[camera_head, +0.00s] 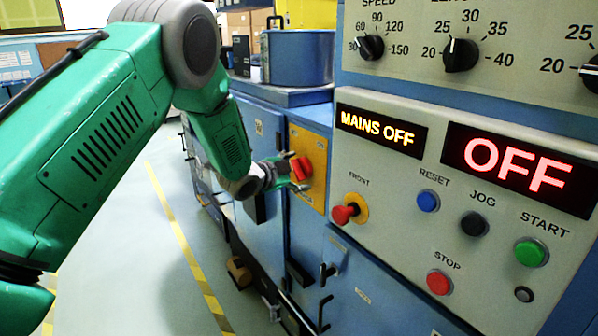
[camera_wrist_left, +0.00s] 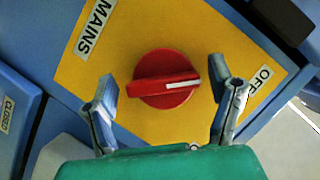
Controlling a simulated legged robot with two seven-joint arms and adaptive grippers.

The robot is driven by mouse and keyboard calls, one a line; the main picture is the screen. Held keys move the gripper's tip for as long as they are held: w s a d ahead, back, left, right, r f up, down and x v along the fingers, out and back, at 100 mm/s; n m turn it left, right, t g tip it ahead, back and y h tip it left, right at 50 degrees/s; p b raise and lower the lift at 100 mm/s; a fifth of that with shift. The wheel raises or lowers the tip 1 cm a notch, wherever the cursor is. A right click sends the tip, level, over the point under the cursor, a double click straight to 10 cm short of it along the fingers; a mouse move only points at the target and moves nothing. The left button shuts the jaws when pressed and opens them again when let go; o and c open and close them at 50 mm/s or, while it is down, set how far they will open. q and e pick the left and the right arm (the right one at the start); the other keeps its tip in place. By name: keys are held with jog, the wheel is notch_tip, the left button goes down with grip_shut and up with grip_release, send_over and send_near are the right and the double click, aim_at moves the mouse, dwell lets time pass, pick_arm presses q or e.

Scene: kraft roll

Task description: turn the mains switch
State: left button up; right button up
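The mains switch is a red rotary knob (camera_wrist_left: 165,79) on a yellow plate (camera_wrist_left: 130,32) in the left wrist view. The plate reads MAINS at one end and OFF at the other, and the white mark on the knob points toward the OFF side. The knob also shows in the head view (camera_head: 301,169). My left gripper (camera_wrist_left: 165,98) is open, with one finger on each side of the knob and visible gaps to it. In the head view my left gripper (camera_head: 288,174) is at the yellow plate. My right gripper is out of view.
The control panel (camera_head: 400,220) right of the switch has a lit MAINS OFF display (camera_head: 380,129), a red OFF display (camera_head: 520,168), a red emergency knob (camera_head: 345,213) and several buttons. A blue pot (camera_head: 297,57) stands above the cabinet.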

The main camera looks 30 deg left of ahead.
pick_arm(q)
jog(key=shift+s+r, duration=0.1)
jog(key=shift+r, duration=0.05)
jog(key=v, duration=1.1)
jog(key=shift+s+a, duration=0.2)
jog(key=shift+s, duration=0.1)
jog(key=shift+d, duration=0.15)
